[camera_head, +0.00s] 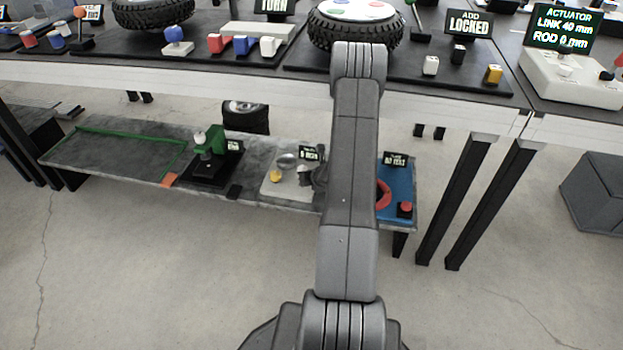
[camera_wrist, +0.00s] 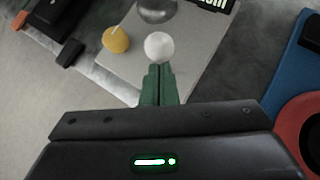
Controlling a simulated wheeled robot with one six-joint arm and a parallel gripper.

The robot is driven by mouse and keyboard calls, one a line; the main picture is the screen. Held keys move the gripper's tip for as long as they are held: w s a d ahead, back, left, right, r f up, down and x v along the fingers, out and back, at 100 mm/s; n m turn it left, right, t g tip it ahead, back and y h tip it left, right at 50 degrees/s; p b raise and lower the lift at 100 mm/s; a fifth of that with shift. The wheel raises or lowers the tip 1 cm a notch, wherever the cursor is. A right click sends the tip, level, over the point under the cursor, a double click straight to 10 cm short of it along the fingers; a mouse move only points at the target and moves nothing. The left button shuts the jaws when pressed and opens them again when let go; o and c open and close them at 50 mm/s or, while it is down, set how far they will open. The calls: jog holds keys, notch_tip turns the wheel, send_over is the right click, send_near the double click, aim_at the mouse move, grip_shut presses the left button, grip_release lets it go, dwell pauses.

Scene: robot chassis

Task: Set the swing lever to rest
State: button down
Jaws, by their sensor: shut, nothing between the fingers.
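My gripper (camera_wrist: 160,72) is shut, its two dark green fingers together, in the wrist view. A white ball knob (camera_wrist: 160,46) is just beyond the fingertips; I cannot tell whether they touch it. The knob is over a light grey plate (camera_wrist: 185,75), which also shows on the low shelf in the head view (camera_head: 283,192). A yellow knob (camera_wrist: 116,40) and a grey dome (camera_wrist: 158,10) are on the same plate. I cannot tell which part is the swing lever; any arm under the white knob is hidden. My arm covers part of this area in the head view.
A blue panel (camera_head: 399,184) with a red ring (camera_head: 383,193) and a red button (camera_head: 405,206) is right of the plate. A green device (camera_head: 213,143) on a black base stands left. The worktable (camera_head: 270,75) above the shelf carries wheels and small blocks.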

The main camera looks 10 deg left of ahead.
jog(key=a+h, duration=0.1)
jog(key=a+n+h, duration=0.1)
jog(key=a, duration=0.1)
jog(key=shift+w+a+r+h+b, duration=0.15)
jog(key=shift+a+h+b, duration=0.1)
jog(key=shift+h+b, duration=0.15)
jog(key=shift+r, duration=0.1)
jog(key=shift+r+p, duration=0.7)
